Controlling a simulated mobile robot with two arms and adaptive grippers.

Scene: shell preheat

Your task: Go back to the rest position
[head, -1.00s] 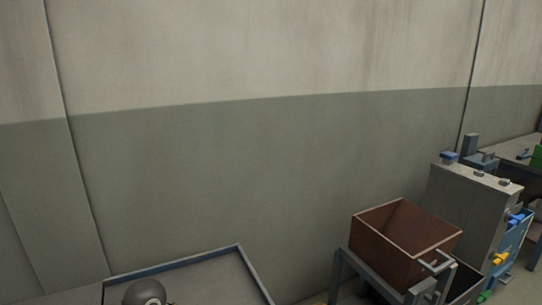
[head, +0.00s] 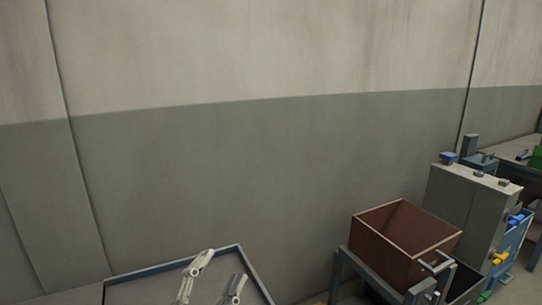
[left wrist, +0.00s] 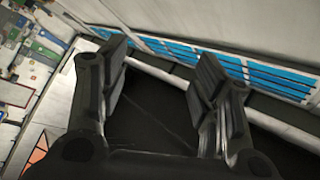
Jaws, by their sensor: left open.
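My left gripper (head: 219,280) shows at the bottom of the head view, in front of a table with a raised blue-grey rim (head: 180,266). Its two fingers stand apart, pointing up, and nothing is between them. In the left wrist view the left gripper (left wrist: 165,75) is also open and empty, with dark finger pads wide apart. Behind the fingers lie a dark surface and a row of blue panels (left wrist: 265,78). My right gripper is in no view.
A brown open box (head: 400,240) sits on a grey stand at the lower right. A grey cabinet (head: 465,210) with blue and yellow parts stands beyond it. A workbench (head: 515,147) is at the far right. A bare wall (head: 270,180) fills the back.

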